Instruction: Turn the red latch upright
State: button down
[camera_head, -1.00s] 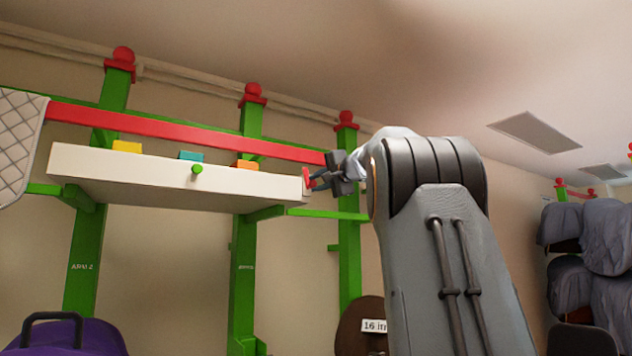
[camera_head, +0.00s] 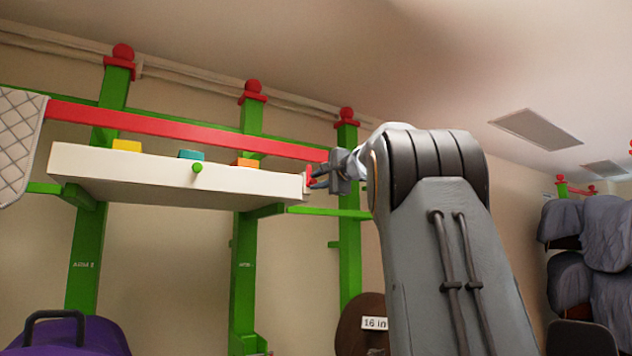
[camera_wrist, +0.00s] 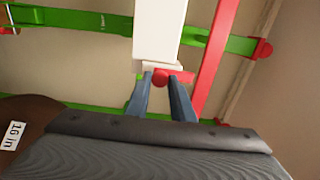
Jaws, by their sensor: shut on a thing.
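The red latch (camera_head: 309,173) sits at the right end of the long white box (camera_head: 150,179) on the rack. In the head view it is small and partly covered by the fingers, and it looks close to upright. In the wrist view the latch (camera_wrist: 160,79) is between the fingertips, and a red part shows beyond the right finger, toward the red rail. My gripper (camera_head: 315,177) is shut on the latch. In the wrist view its two blue-grey fingers (camera_wrist: 161,84) reach the end of the white box.
A red rail (camera_head: 190,131) runs close behind and above the box. Green posts (camera_head: 245,270) and a green arm (camera_head: 330,213) support the rack. A green knob (camera_head: 197,168) sticks out of the box front. Yellow, teal and orange blocks show along its top.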

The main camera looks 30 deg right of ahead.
jog(key=c, duration=1.5)
grip_release()
jog(key=shift+c, duration=0.2)
jog(key=s+b, duration=0.4)
jog(key=s, duration=0.3)
jog(key=shift+s+a, duration=0.25)
jog(key=shift+s, duration=0.15)
